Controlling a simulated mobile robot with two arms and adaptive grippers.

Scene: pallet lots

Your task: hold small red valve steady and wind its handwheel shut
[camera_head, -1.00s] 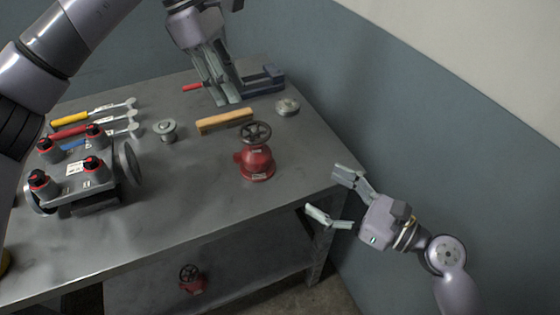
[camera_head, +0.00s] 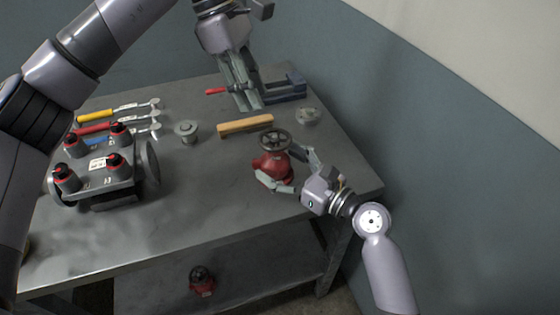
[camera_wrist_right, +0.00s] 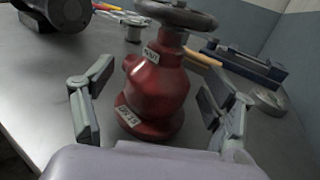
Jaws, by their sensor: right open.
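A red valve (camera_head: 268,166) with a dark handwheel (camera_head: 275,140) on top stands upright on the metal table near its right side. My right gripper (camera_head: 283,170) is open with a finger on each side of the valve body, below the handwheel. In the right wrist view the valve (camera_wrist_right: 155,95) stands between the two fingers, with gaps on both sides. My left gripper (camera_head: 246,98) points down over the back of the table, behind the wooden-coloured bar, away from the valve. Its fingers are close together; whether they are shut is unclear.
A wooden-coloured bar (camera_head: 245,124), a blue vise-like tool (camera_head: 283,91) and a round metal part (camera_head: 308,116) lie behind the valve. Another red valve (camera_head: 202,285) is on the lower shelf. The front tabletop is clear.

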